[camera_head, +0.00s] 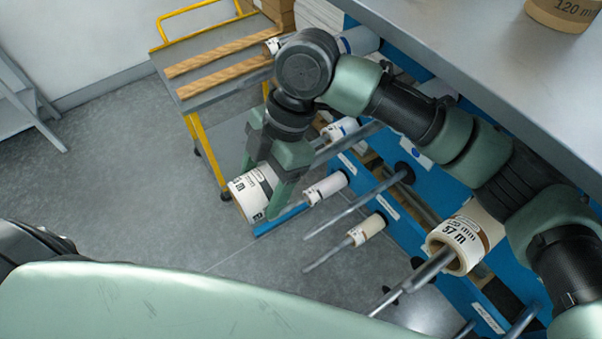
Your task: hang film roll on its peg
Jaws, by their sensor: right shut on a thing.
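My right gripper (265,178) is shut on a white-labelled film roll (253,194), holding it at the left of the blue rack (345,167), out by the peg ends. The fingers cover part of the roll. Several metal pegs stick out of the rack toward the lower left. One long peg (350,210) looks bare. Another peg (345,147) runs behind my gripper, its outer end hidden. I cannot tell whether the held roll touches any peg. My left gripper is out of view.
Small rolls (326,188) (366,230) and a large "57 m" roll (463,242) hang on other pegs. A grey table (480,50) overhangs the rack, with a roll (563,10) on it. A yellow-handled cart (215,65) stands behind.

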